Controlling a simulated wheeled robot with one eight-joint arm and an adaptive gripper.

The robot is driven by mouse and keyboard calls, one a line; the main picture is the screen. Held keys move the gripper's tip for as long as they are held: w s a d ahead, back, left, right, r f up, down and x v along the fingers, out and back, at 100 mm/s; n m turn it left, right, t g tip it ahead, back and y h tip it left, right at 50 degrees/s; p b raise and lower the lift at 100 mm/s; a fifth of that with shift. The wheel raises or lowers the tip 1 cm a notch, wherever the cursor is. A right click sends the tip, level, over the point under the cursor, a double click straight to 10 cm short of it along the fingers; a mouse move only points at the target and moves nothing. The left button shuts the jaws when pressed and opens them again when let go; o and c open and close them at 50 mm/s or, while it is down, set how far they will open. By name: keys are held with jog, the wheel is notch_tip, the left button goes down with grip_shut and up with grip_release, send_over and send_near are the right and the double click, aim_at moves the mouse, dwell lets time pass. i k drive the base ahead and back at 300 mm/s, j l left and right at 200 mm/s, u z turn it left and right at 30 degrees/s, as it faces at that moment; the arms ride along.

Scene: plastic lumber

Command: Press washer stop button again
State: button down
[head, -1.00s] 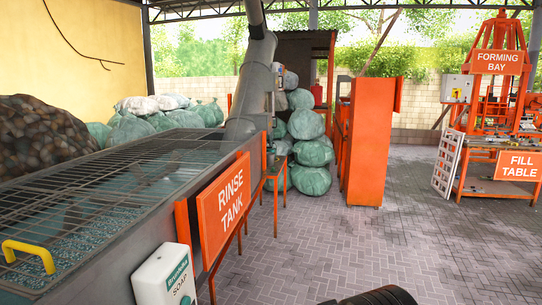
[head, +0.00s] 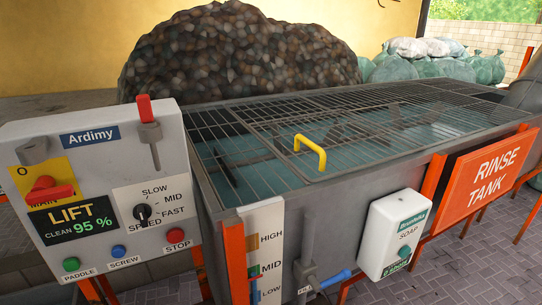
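The washer's control panel (head: 105,190) stands at the left of the head view. Its red stop button (head: 176,234) is at the lower right of the panel, above the label STOP. A blue screw button (head: 118,251) and a green paddle button (head: 71,264) sit to its left. The panel's display (head: 75,220) reads LIFT, CLEAN 95 %. A black speed knob (head: 142,212) has SLOW, MID and FAST marks. A red main switch (head: 45,188) is at the left. My gripper is not in view.
The grated rinse tank (head: 340,205) fills the middle and right, with a yellow handle (head: 309,154) on its grate. A soap dispenser (head: 397,234) and a level gauge (head: 264,262) are on its front. A dark heap (head: 235,55) stands behind. Paved floor (head: 460,275) shows at lower right.

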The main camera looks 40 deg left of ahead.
aim_at(175, 235)
jog(key=u, duration=2.5)
